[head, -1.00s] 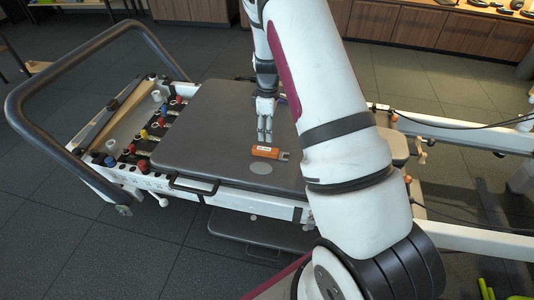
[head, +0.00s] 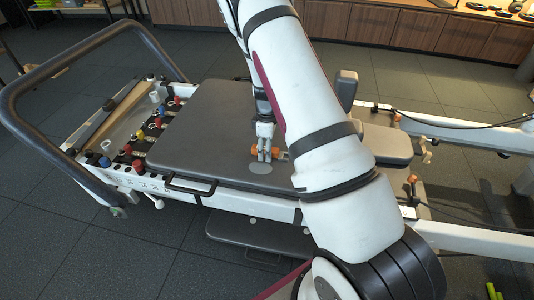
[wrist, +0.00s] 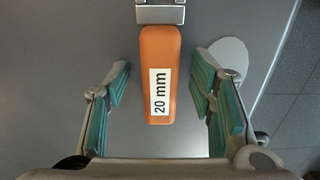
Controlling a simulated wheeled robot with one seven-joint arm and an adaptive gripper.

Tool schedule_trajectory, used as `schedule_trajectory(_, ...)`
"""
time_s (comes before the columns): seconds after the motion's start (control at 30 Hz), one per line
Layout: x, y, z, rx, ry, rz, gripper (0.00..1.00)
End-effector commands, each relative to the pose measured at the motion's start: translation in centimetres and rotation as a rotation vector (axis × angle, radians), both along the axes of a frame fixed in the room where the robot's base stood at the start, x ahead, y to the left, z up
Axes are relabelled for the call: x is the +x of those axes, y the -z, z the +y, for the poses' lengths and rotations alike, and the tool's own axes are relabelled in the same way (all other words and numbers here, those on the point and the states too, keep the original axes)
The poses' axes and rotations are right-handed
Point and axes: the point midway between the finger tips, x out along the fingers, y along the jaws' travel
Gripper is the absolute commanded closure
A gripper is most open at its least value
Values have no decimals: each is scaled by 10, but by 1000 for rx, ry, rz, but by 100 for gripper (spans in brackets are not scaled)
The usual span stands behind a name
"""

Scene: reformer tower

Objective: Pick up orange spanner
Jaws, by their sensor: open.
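The orange spanner (wrist: 158,50) lies on the grey padded carriage (head: 205,135). In the wrist view its orange handle with a white "20 mm" label points toward me, and its metal end is cut off at the top edge. My gripper (wrist: 160,98) is open, with one green-padded finger on each side of the handle and a gap on both sides. In the head view my gripper (head: 265,155) is down at the spanner (head: 277,151) and hides the middle of it. I cannot tell the exact height of the fingers above the pad.
A dark curved bar (head: 85,40) and a row of coloured knobs (head: 133,148) are at the left of the reformer. A pale disc (wrist: 229,62) is on the pad beside the spanner. White rails (head: 465,135) run right. The pad's left part is clear.

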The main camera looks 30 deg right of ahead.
Motion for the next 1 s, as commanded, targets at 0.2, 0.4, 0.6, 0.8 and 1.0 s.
schedule_trajectory(0.2, 0, -1, 0, 0, 0, 0, 75)
schedule_trajectory(0.4, 0, -1, 0, 0, 0, 0, 100)
schedule_trajectory(0.6, 0, -1, 0, -1, 0, -1, 100)
schedule_trajectory(0.8, 0, -4, 0, 0, 1, -1, 100)
schedule_trajectory(1.0, 1, -22, 0, 1, 0, -4, 100)
